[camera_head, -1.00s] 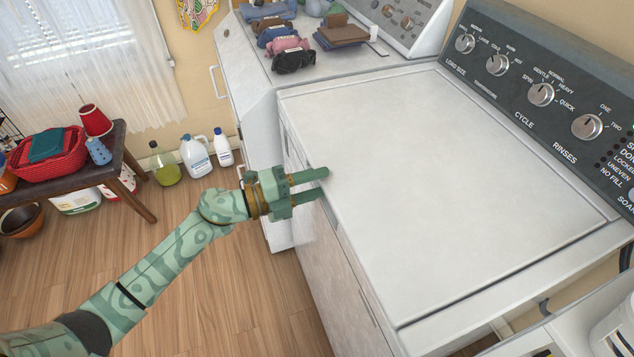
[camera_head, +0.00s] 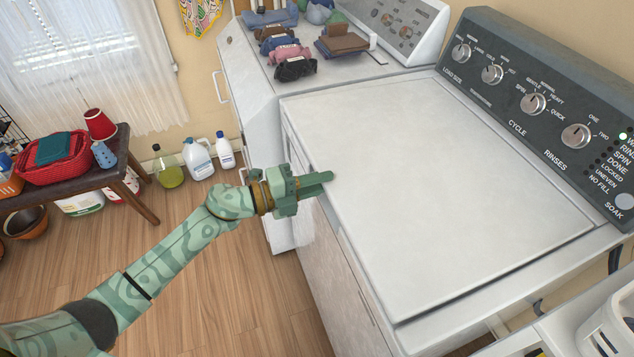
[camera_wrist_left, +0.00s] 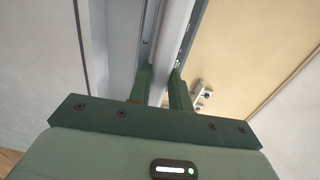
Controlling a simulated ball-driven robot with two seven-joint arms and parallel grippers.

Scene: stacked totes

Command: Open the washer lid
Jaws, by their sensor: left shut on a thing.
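The washer lid (camera_head: 440,190) is the broad white panel on top of the washer (camera_head: 350,285). It looks flat and down, or very nearly so, in the head view. My left gripper (camera_head: 320,179) is at the lid's front left edge, with its fingers close together there. In the left wrist view the fingers (camera_wrist_left: 162,82) stand on both sides of a pale strip, which looks like the lid's edge, and are shut on it. The exact contact at the fingertips is hard to see. My right gripper is not in view.
The control panel (camera_head: 545,105) with several knobs rises behind the lid. A second white machine (camera_head: 300,85) bearing folded clothes stands beyond. Bottles (camera_head: 197,158) and a wooden bench (camera_head: 125,170) with a red basket (camera_head: 55,160) are at left. Open floor lies in front.

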